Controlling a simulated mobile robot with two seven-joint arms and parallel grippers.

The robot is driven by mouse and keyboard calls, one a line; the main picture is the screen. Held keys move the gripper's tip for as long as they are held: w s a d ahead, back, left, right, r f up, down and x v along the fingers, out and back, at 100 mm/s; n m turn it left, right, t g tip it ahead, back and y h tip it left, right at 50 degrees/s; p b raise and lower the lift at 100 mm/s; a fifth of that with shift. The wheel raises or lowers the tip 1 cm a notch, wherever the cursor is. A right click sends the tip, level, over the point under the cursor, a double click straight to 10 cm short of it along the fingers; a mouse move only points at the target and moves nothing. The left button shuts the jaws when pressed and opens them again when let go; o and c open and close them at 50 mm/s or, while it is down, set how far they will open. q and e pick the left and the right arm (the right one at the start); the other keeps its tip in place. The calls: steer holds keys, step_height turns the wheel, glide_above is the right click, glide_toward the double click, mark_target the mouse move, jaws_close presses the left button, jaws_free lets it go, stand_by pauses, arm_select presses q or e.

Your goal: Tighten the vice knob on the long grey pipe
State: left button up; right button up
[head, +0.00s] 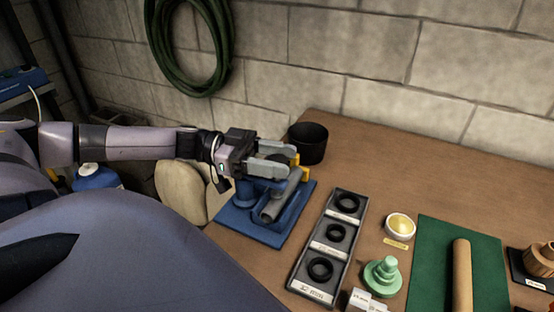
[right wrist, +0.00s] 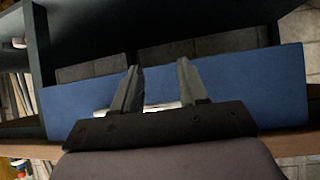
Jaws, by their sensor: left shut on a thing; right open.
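The long grey pipe (head: 279,201) lies tilted in a blue vice (head: 245,225) on the left part of the bench. The vice has yellow parts (head: 304,173) at its far right side; which of them is the knob I cannot tell, as my gripper covers much of it. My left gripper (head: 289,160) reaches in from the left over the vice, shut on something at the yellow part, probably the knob. My right gripper (right wrist: 157,85) is open and empty in the right wrist view, in front of a blue panel (right wrist: 225,85).
A black cup (head: 308,142) stands just behind the vice. A grey tray (head: 318,270) with black rings lies to its right. Further right are a yellow-filled dish (head: 400,226), a green stepped piece (head: 382,276) and a green mat (head: 434,250) with a tan roller (head: 461,275). The bench's back right is clear.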

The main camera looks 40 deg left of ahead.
arm_select(q)
steer(key=shift+w+r, duration=0.1)
steer(key=shift+r, duration=0.2)
steer(key=o, duration=0.9)
steer(key=shift+o, duration=0.4)
steer(key=shift+f, duration=0.1)
steer(key=shift+f, duration=0.1)
steer(key=shift+s+a+p, duration=0.25)
steer(key=shift+a+p, duration=0.15)
steer(key=shift+p, duration=0.15)
steer(key=p+v, duration=0.2)
steer(key=v, duration=0.2)
steer(key=shift+s+a, duration=0.15)
steer(key=shift+a, duration=0.15)
steer(key=shift+p+v, duration=0.3)
steer(key=shift+v, duration=0.45)
